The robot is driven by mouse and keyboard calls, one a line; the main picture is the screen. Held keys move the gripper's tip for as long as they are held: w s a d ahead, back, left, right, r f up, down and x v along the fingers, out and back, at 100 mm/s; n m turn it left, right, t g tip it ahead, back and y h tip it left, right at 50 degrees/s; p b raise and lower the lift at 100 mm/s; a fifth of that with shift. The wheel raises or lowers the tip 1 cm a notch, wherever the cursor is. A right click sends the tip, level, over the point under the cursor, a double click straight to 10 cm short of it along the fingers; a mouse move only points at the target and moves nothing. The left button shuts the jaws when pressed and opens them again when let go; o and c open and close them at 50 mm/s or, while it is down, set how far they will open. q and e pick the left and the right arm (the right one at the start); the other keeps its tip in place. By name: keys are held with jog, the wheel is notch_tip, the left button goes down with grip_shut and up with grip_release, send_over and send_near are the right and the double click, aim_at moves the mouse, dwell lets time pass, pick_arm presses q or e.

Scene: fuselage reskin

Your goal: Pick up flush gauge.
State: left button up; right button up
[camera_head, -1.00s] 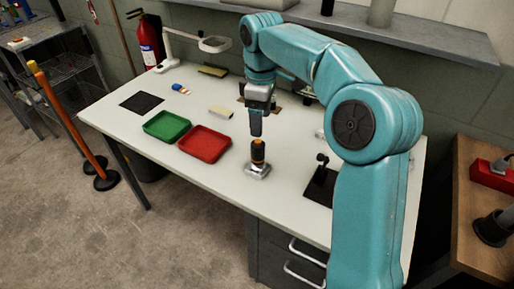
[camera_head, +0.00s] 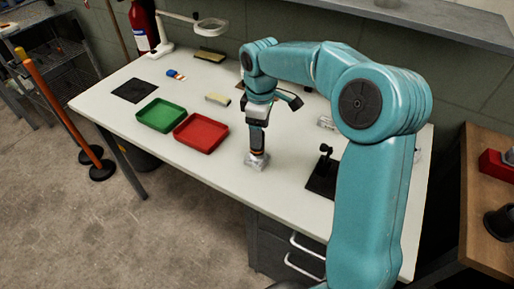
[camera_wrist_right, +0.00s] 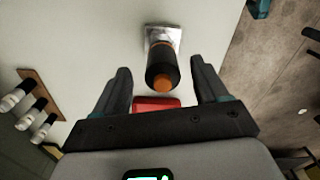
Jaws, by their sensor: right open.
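The flush gauge (camera_head: 256,161) stands upright on the white workbench. It has a square metal base and a dark cylindrical grip with orange bands. In the right wrist view, the flush gauge (camera_wrist_right: 162,62) shows its orange end towards the camera, between the two fingers. My right gripper (camera_head: 257,142) is over the upper part of the gauge and hides much of its grip in the head view. In the wrist view my right gripper (camera_wrist_right: 161,70) is open, with a gap on each side of the gauge. My left gripper is not in view.
A red tray (camera_head: 201,133) and a green tray (camera_head: 160,115) lie left of the gauge. A black stand on a dark mat (camera_head: 322,180) is to its right. A rack of white-capped cylinders (camera_wrist_right: 38,108) shows in the wrist view. The bench's front edge is close to the gauge.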

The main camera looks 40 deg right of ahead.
jog(key=shift+s+a+f, duration=0.1)
jog(key=shift+a+f, duration=0.05)
jog(key=shift+f, duration=0.25)
jog(key=f, duration=0.4)
jog(key=shift+w+a+f, duration=0.1)
jog(key=shift+w+f, duration=0.15)
jog(key=shift+w, duration=0.05)
jog(key=shift+s, duration=0.1)
jog(key=c, duration=1.2)
jog(key=shift+o, duration=0.3)
jog(key=shift+r, duration=0.1)
jog(key=shift+r, duration=0.1)
